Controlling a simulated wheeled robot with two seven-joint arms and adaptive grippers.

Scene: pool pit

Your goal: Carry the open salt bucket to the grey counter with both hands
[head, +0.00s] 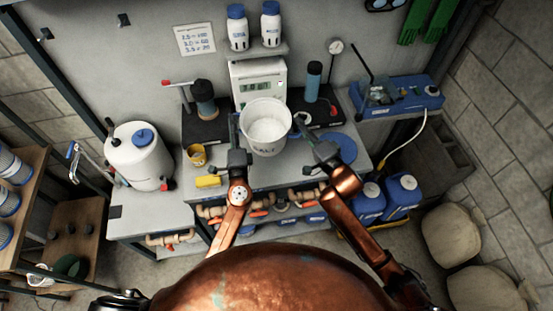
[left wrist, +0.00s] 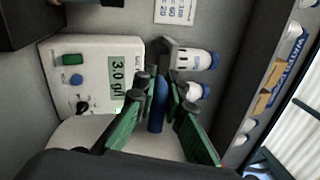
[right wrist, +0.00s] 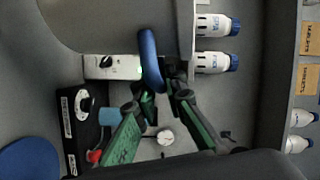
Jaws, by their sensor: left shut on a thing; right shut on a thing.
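The open white salt bucket (head: 266,148), with white salt (head: 268,129) inside, is between my two grippers in the head view. It looks upright, in front of the white display unit. My left gripper (head: 235,122) is shut at its left side, and my right gripper (head: 299,122) at its right side. Each wrist view shows a blue grip between the fingers, in the left wrist view (left wrist: 157,103) and in the right wrist view (right wrist: 150,60). The grey counter (head: 268,175) lies below and around the bucket. The bucket hides its own base, so I cannot tell whether it touches the counter.
The white display unit (head: 258,72) stands behind the bucket; it reads 3.0 in the left wrist view (left wrist: 122,75). A yellow cup (head: 196,155) and yellow block (head: 208,182) sit left. A blue disc (head: 338,147) lies right. A white tank (head: 138,155) stands far left.

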